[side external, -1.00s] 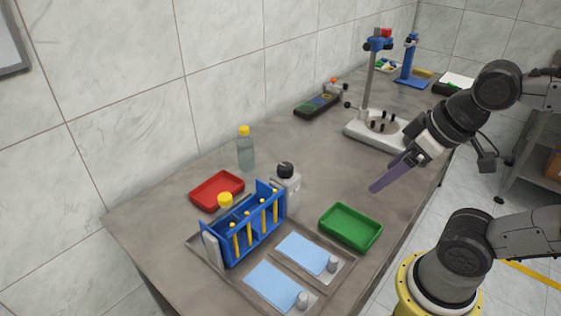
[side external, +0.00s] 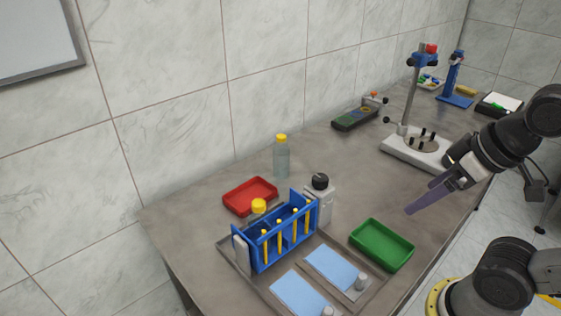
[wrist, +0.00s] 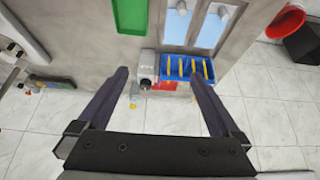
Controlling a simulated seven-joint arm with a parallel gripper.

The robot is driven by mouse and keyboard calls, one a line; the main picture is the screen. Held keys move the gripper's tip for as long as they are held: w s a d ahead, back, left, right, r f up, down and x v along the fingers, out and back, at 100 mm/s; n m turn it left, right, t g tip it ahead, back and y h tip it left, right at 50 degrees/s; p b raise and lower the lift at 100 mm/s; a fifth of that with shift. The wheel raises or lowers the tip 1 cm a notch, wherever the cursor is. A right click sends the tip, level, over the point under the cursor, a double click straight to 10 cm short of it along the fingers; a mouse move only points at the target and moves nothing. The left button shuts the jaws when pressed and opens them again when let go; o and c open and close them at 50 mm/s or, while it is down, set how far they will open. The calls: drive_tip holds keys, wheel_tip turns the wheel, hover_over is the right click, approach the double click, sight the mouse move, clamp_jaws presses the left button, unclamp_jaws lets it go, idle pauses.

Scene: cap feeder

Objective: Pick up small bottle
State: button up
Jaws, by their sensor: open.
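A clear bottle with a yellow cap (side external: 281,158) stands upright near the wall, behind the red tray. A short yellow-capped bottle (side external: 259,206) is mostly hidden behind the blue rack. A grey-white bottle with a black cap (side external: 319,198) stands at the rack's right end; it also shows in the wrist view (wrist: 147,66). I cannot tell which one is the small bottle. My gripper (side external: 412,208) is open and empty, above the table's right side, apart from all the bottles. In the wrist view its fingers (wrist: 158,76) are spread wide.
A blue rack (side external: 278,238) with yellow-topped tubes stands on a grey tray beside light blue pads (side external: 330,268). A red tray (side external: 250,196) lies behind it and a green tray (side external: 381,244) to the right. A stand (side external: 412,150) is at the back.

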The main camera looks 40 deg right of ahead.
drive_tip(key=w+d+r+n+t+h, duration=0.1)
drive_tip(key=w+d+r+n, duration=0.1)
drive_tip(key=w+r+n, duration=1.05)
drive_tip(key=w+d+r+n, duration=0.1)
drive_tip(key=w+n, duration=0.3)
drive_tip(key=n, duration=0.1)
drive_tip(key=n+g+h, duration=0.2)
drive_tip(key=n, duration=0.8)
hover_over(282, 138)
drive_tip(key=s+a, duration=0.2)
drive_tip(key=s, duration=0.1)
wheel_tip(282, 138, down, 15)
drive_tip(key=shift+g, duration=0.7)
drive_tip(key=x, duration=0.4)
drive_tip(key=a+x, duration=0.1)
drive_tip(key=x, duration=0.8)
drive_tip(key=shift+s+a+f, duration=0.25)
drive_tip(key=shift+s+f, duration=0.05)
drive_tip(key=shift+f, duration=0.25)
drive_tip(key=shift+s+a+x, duration=0.1)
drive_tip(key=shift+a+x, duration=0.05)
drive_tip(key=shift+x, duration=1.35)
drive_tip(key=shift+s+a+x, duration=0.1)
drive_tip(key=shift+s+x, duration=0.05)
drive_tip(key=shift+x, duration=1.35)
